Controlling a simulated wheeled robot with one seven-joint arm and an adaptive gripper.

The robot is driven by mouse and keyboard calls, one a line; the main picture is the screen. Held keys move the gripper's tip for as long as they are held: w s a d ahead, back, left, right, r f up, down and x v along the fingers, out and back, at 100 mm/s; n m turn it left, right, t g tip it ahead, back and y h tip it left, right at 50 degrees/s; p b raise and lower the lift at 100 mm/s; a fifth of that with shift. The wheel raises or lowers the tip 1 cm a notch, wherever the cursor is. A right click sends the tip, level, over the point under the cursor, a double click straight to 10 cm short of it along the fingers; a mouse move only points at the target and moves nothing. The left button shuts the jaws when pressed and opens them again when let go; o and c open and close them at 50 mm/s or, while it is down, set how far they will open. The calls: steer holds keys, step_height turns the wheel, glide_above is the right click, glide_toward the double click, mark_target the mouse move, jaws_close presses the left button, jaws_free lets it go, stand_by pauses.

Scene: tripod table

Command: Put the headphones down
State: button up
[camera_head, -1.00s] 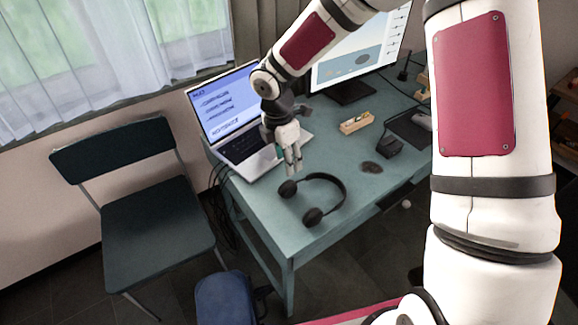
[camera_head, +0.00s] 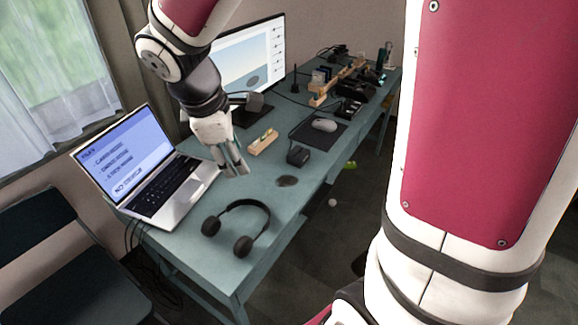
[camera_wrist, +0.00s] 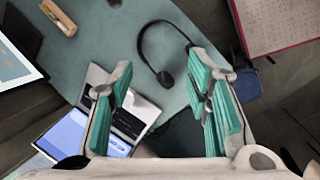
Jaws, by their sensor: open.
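The black headphones (camera_head: 241,224) lie on the teal table (camera_head: 270,248), near its front left corner, with the band curving toward the back right. They also show in the wrist view (camera_wrist: 152,50), where one ear cup appears near the right finger and part of them is hidden behind it. My gripper (camera_head: 236,172) is above the table, behind the headphones and apart from them. In the wrist view its two green-padded fingers (camera_wrist: 163,88) are spread wide with nothing between them.
An open laptop (camera_head: 172,180) stands left of the headphones. A small wooden holder (camera_head: 263,142), a black box (camera_head: 298,155), a dark oval item (camera_head: 287,181) and a mouse (camera_head: 324,125) lie farther back. A monitor (camera_head: 250,65) stands at the rear. A dark chair (camera_head: 60,265) is at the left.

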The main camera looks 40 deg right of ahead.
steer(key=s+r+m+t+y, duration=0.1)
steer(key=s+r+m, duration=0.3)
steer(key=s+m, duration=0.2)
steer(key=s+r+m+t+y, duration=0.2)
steer(key=s+r+m, duration=0.2)
steer(key=s, duration=0.7)
steer(key=shift+s+d+r+m, duration=0.2)
steer(key=shift+s+d+m, duration=0.15)
steer(key=shift+m, duration=1.05)
steer(key=shift+c, duration=1.4)
steer(key=shift+s+d, duration=0.1)
